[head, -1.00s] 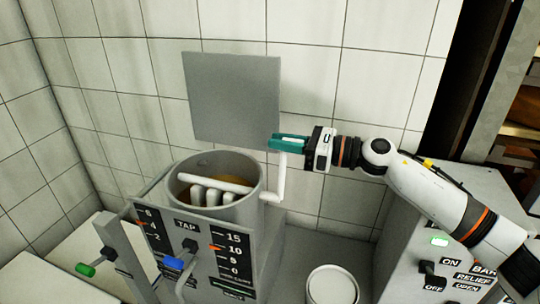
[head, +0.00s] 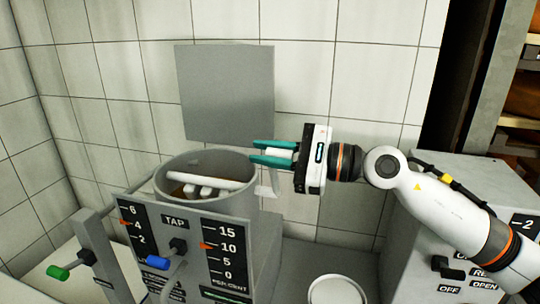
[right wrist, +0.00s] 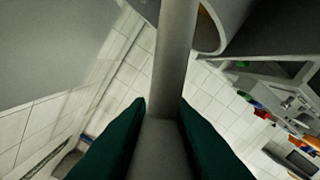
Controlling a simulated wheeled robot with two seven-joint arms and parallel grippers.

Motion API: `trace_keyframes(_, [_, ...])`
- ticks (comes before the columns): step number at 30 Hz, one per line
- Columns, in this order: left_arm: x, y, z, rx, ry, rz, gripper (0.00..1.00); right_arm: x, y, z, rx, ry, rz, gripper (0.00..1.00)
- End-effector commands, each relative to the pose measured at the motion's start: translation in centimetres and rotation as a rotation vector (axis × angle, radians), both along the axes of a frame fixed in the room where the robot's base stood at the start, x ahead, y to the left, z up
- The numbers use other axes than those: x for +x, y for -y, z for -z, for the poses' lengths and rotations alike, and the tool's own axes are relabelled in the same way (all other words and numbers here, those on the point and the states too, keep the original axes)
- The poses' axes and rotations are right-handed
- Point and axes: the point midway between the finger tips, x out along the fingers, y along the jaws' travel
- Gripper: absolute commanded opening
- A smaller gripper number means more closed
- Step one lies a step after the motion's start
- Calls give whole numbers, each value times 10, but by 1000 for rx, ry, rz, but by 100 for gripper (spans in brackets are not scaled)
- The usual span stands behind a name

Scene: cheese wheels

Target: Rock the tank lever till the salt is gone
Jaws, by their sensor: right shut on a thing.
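The grey round tank (head: 240,201) stands left of centre in the head view. A white bar with paddles (head: 198,180) lies inside it, over a little amber content. I cannot make out salt. The pale tank lever (head: 270,190) rises at the tank's right side. My right gripper (head: 270,154), with teal fingers, is shut on the lever's top. In the right wrist view, the lever (right wrist: 173,70) passes between both fingers. The percent gauge (head: 228,250) on the tank front has its orange pointer a little above 10. My left gripper is not in view.
A flat grey panel (head: 227,95) is behind the tank. A round white container (head: 336,290) stands right of the tank. A switch box (head: 470,180) is at the right, below my arm.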

Motion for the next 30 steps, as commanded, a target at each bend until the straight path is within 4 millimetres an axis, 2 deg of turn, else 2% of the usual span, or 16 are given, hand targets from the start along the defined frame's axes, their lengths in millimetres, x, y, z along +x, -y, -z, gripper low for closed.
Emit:
trace_keyframes(14, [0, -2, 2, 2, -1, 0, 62, -2, -1, 2, -8, 12, -1, 0])
trace_keyframes(15, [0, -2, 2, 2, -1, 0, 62, -2, -1, 2, -8, 11, -2, 26])
trace_keyframes(18, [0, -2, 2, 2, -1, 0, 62, -2, -1, 2, -7, 11, -1, 41])
trace_keyframes(26, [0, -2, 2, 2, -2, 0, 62, -2, 0, 2, -5, 11, 0, 41])
trace_keyframes(30, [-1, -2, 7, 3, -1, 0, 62, -4, 10, 4, -6, 11, 2, 41])
